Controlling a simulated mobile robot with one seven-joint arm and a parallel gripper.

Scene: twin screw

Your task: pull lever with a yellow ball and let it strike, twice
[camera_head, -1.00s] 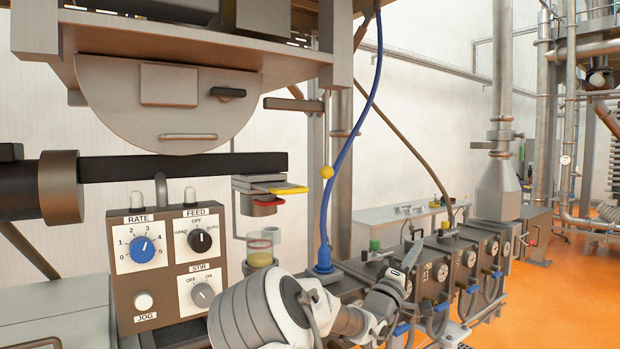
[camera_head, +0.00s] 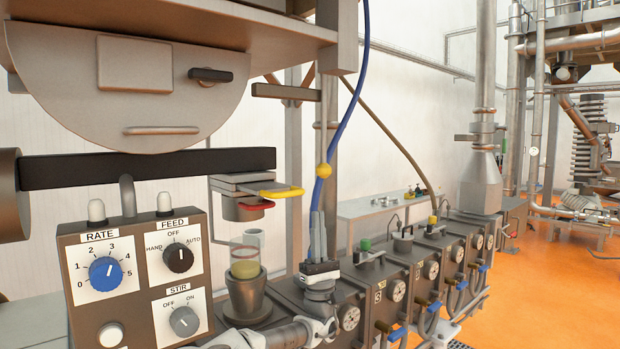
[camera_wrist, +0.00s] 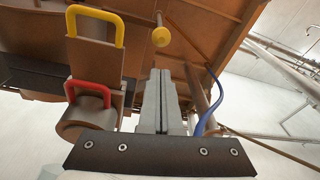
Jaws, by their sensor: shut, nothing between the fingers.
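The yellow ball (camera_head: 324,170) hangs at the lower end of a thin lever rod beneath the overhead steel frame. It also shows in the wrist view (camera_wrist: 161,37), with its short rod above it. My gripper (camera_head: 317,215) points upward just below the ball in the head view, with its fingers together and empty. In the wrist view the closed fingers (camera_wrist: 160,75) point toward the ball, and a gap shows between them and it. The ball seems untouched.
A yellow handle (camera_head: 282,192) and a red handle (camera_head: 254,204) stick out left of the ball. A blue hose (camera_head: 345,115) runs close behind it. A control box (camera_head: 140,270) stands at the left, and a row of gauge boxes (camera_head: 400,285) at the right.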

